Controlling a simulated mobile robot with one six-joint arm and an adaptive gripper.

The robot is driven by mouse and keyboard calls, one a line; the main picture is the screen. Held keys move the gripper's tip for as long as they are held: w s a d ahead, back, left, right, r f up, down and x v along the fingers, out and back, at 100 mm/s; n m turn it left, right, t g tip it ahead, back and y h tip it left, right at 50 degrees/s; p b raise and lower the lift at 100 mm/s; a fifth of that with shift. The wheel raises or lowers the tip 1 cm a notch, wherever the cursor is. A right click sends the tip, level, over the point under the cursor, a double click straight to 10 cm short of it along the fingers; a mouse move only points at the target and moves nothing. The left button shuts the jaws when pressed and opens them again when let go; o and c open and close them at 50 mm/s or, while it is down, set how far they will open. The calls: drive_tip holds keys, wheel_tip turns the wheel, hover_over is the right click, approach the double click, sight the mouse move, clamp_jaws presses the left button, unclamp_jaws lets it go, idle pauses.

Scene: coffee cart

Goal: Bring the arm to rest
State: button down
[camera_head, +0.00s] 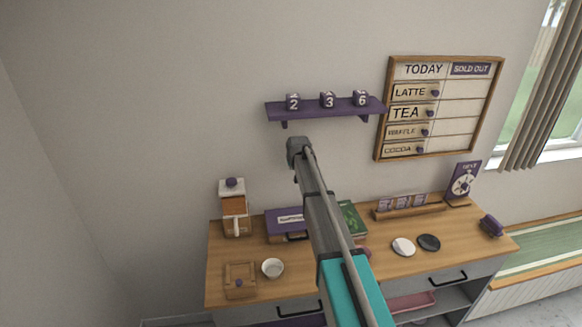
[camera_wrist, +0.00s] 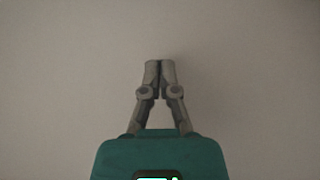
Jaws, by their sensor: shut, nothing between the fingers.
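My gripper (camera_wrist: 160,68) shows in the wrist view, with its two grey fingertips together and nothing between them. It points at a plain, blank surface. In the head view, my arm rises from the bottom edge, in front of the counter (camera_head: 385,268). It ends in a dark grey part below the left end of the purple shelf (camera_head: 322,110). I cannot make out the gripper's fingers in that view.
The counter holds a dispenser (camera_head: 234,205), a white bowl (camera_head: 272,268), a wooden box (camera_head: 240,282), a purple box (camera_head: 283,226), a green book (camera_head: 350,216), two round discs (camera_head: 403,247) and a card rack (camera_head: 408,210). A menu board (camera_head: 438,59) hangs at the right.

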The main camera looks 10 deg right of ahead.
drive_tip(key=shift+a, duration=0.1)
drive_tip(key=s+a+f+g+b, duration=0.1)
drive_tip(key=s+f+g+b, duration=0.1)
drive_tip(key=s, duration=1.3)
drive_tip(key=s+a+f+g+b, duration=0.1)
drive_tip(key=s+f, duration=0.3)
drive_tip(key=s, duration=1.1)
drive_tip(key=s+a+f+g+b, duration=0.1)
drive_tip(key=s+f+g+b, duration=0.2)
drive_tip(key=s, duration=1.2)
drive_tip(key=shift+s+f+g, duration=0.15)
drive_tip(key=shift+s+g, duration=0.2)
drive_tip(key=shift+g, duration=0.05)
